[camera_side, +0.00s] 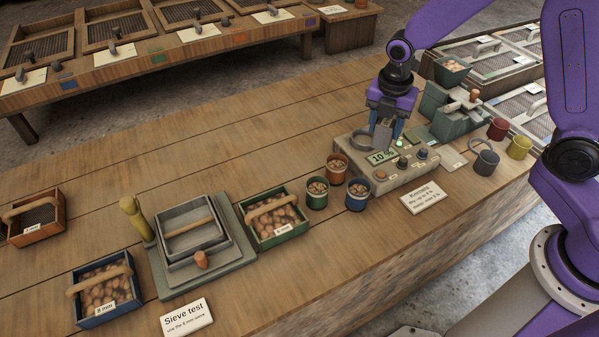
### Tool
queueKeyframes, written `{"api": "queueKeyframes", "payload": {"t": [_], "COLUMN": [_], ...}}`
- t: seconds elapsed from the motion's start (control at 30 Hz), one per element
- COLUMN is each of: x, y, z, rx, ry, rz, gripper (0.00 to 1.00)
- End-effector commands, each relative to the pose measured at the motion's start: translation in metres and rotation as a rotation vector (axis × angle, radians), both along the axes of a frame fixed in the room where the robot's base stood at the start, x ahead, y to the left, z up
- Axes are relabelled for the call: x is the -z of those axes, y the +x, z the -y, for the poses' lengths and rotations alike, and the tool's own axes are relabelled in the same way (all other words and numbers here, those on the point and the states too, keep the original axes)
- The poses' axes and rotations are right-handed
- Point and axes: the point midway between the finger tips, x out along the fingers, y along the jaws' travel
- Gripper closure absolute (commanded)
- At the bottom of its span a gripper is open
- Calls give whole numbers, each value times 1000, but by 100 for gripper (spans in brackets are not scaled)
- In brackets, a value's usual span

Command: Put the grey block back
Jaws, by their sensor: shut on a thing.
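My gripper (384,121) points down over the back of a grey console (402,173) with a lit green display reading about 10. It is shut on a small grey block (381,137), seen between the fingers just behind the display. The fingers and the display hide part of the block. I cannot tell whether the block touches the console or hangs just above it.
Three cups of brown lumps, orange (336,167), green (317,192) and blue (357,194), stand left of the console. A green machine (447,113) stands behind right, with mugs (486,162) beside it. A sieve stand (193,238) is left; bare wood (240,150) lies behind.

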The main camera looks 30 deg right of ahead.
Motion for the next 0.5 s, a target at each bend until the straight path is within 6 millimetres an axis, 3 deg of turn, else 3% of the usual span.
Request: {"api": "queueKeyframes", "payload": {"t": [0.3, 0.5], "x": [19, 27], "y": [9, 10], "z": [-65, -93], "rx": [-598, -862], "ry": [2, -4], "rz": [8, 18], "gripper": [92, 92]}}
